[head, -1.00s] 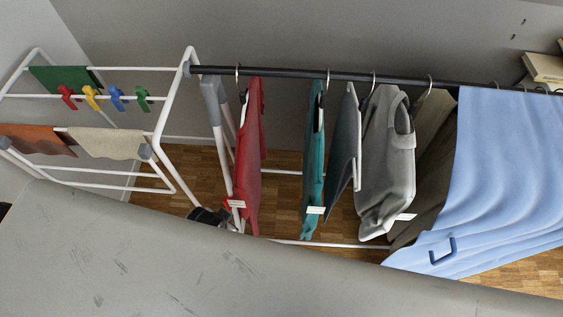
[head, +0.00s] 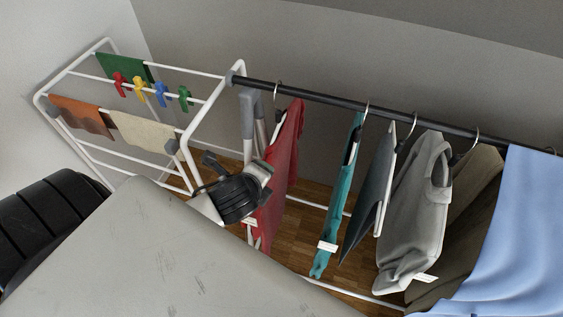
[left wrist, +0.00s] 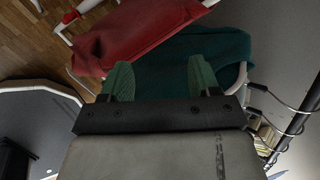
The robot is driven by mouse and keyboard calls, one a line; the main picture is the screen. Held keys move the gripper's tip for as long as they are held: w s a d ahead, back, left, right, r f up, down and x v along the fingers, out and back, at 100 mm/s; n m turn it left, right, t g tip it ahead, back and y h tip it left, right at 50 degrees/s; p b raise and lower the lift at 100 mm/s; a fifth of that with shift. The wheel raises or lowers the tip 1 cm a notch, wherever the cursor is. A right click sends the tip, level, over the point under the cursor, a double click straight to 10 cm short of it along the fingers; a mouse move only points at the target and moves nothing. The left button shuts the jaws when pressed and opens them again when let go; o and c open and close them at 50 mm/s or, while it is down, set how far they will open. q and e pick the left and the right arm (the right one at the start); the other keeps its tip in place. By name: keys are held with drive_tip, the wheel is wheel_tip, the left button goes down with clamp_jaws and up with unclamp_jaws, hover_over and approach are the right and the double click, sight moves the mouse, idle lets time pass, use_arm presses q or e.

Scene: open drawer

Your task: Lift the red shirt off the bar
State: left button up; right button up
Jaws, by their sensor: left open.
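The red shirt (head: 284,150) hangs by a hanger hook (head: 276,93) from the dark bar (head: 322,101) at its left end. My left wrist, a black round joint, is in front of the shirt and hides part of its front edge in the head view. The fingertips cannot be made out there. In the left wrist view my left gripper (left wrist: 160,80) is open, with two green fingers apart and nothing clear between them. The red shirt (left wrist: 135,38) lies beyond them at the top, with the teal shirt (left wrist: 222,47) behind the fingers. My right gripper is not in view.
Right of the red shirt hang a teal shirt (head: 340,200), a dark garment (head: 370,190), a grey shirt (head: 412,205), a brown one (head: 474,190) and a blue cloth (head: 510,240). A white drying rack (head: 85,75) with cloths and coloured pegs stands left.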

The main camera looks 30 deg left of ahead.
sight(277, 121)
use_arm(q)
drive_tip(key=w+r+m+t, duration=0.1)
drive_tip(key=w+r+m, duration=0.1)
drive_tip(key=m, duration=0.2)
drive_tip(key=w+a+r+m+t, duration=0.1)
drive_tip(key=w+r+m, duration=0.1)
drive_tip(key=m, duration=0.3)
drive_tip(key=w+a+r+m+t, duration=0.1)
drive_tip(key=w+r+m+t, duration=0.1)
drive_tip(key=r+m, duration=0.1)
drive_tip(key=shift+w+a+m, duration=0.1)
drive_tip(key=shift+a+m, duration=0.15)
drive_tip(key=shift+m, duration=0.55)
drive_tip(key=shift+w+a+r+m, duration=0.1)
drive_tip(key=shift+w+r+m, duration=0.05)
drive_tip(key=shift+w+m, duration=0.15)
drive_tip(key=x, duration=0.5)
drive_tip(key=shift+w+a+b, duration=0.1)
drive_tip(key=shift+b, duration=0.25)
drive_tip(key=x, duration=0.5)
drive_tip(key=shift+a+f, duration=0.15)
drive_tip(key=shift+f, duration=0.2)
clamp_jaws()
